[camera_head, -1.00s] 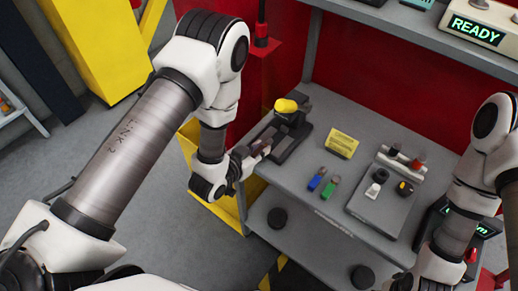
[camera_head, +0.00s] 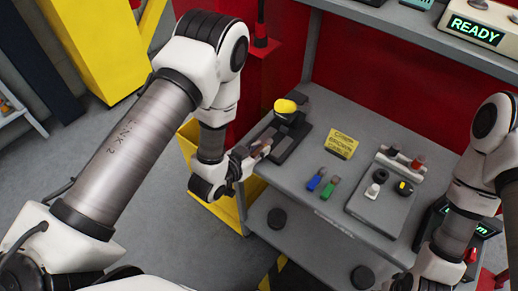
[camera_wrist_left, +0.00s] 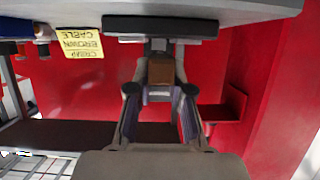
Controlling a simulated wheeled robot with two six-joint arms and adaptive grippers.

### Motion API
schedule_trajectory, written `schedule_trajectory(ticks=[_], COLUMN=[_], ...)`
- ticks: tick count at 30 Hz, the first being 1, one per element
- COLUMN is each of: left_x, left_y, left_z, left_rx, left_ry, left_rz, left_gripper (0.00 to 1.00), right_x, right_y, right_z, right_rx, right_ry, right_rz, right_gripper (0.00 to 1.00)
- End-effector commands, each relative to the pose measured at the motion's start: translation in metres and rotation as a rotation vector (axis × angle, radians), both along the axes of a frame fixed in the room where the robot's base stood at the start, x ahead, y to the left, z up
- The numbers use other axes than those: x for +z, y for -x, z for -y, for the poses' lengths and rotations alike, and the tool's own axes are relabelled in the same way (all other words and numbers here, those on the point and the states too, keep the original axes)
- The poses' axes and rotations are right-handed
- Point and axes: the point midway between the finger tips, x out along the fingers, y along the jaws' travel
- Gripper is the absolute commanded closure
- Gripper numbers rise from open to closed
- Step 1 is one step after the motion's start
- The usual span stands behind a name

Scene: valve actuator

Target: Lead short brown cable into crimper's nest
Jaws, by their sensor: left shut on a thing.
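My left gripper (camera_head: 258,152) is at the left end of the grey bench, beside the crimper (camera_head: 290,135), a dark tool with a yellow top. In the left wrist view the gripper's fingers (camera_wrist_left: 160,92) are shut on a short brown piece (camera_wrist_left: 160,70), which I take for the brown cable. Its far end is close to the dark crimper base (camera_wrist_left: 160,27). I cannot tell whether its tip is inside the nest. My right arm shows at the right edge of the head view, but its gripper's fingers are not visible.
A yellow sign (camera_head: 342,145) stands behind a blue item (camera_head: 316,180) and a green item (camera_head: 330,188) on the bench (camera_head: 350,120). A grey plate (camera_head: 375,212) with several small parts lies to the right. A READY display (camera_head: 477,30) sits on the upper shelf.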

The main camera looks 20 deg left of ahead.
Motion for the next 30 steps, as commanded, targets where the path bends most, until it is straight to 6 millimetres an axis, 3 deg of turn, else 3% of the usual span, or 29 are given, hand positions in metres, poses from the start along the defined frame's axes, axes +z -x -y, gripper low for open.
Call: schedule_trajectory(ticks=[30], left_x=[-0.006], left_y=[-0.022], left_z=[0.008], left_rx=[-0.001], left_ry=[0.000], left_rz=[0.002], left_gripper=[1.00], right_x=[-0.007], right_y=[0.000], right_z=[0.000], right_rx=[0.000], right_ry=[0.000], right_rz=[0.000], right_gripper=[0.60])
